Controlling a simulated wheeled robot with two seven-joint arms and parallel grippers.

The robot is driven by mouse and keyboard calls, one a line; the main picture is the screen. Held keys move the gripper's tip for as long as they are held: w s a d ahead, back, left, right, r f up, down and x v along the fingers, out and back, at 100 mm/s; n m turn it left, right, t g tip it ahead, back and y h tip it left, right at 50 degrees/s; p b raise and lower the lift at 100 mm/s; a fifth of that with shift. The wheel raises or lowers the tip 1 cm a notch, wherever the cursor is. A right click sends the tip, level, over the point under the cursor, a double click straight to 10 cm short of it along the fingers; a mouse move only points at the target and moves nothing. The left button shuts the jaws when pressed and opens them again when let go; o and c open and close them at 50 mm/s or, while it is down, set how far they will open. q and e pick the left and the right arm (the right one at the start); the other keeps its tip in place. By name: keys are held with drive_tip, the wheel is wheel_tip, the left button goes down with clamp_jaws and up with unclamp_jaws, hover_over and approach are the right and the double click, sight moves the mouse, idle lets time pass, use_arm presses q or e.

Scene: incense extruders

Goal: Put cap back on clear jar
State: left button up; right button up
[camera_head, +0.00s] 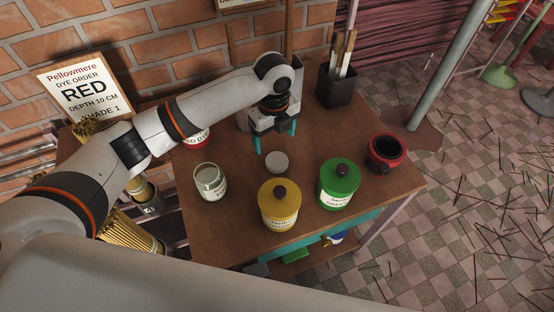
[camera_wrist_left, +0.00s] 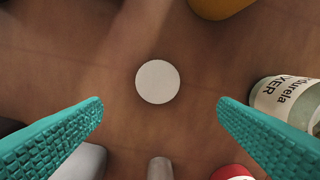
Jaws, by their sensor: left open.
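The cap, a small pale grey disc (camera_head: 277,161), lies flat on the brown table. In the left wrist view the cap (camera_wrist_left: 157,82) is a round white disc near the middle. The clear jar (camera_head: 210,182) stands upright and uncapped on the table, left of the cap, with a white label. The jar (camera_wrist_left: 285,100) also shows at the right edge of the left wrist view. My left gripper (camera_head: 275,142) points down just behind the cap with its teal fingers open. My right gripper is not in view.
A yellow jar (camera_head: 279,208) and a green jar (camera_head: 340,184) stand in front and to the right of the cap. A red pot (camera_head: 386,152) is near the right edge. A dark holder with brushes (camera_head: 336,86) stands behind. A red-labelled container (camera_head: 196,137) is partly hidden by my arm.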

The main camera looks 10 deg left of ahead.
sight(277, 160)
use_arm(q)
wheel_tip(277, 160, down, 4)
drive_tip(key=shift+r, duration=0.1)
drive_tip(key=shift+d+f+p, duration=0.15)
drive_tip(key=shift+f, duration=1.2)
drive_tip(key=shift+d+f+p, duration=0.15)
drive_tip(key=shift+f, duration=1.15)
drive_tip(key=shift+c, duration=0.2)
drive_tip(key=c, duration=1)
drive_tip(key=shift+c, duration=0.4)
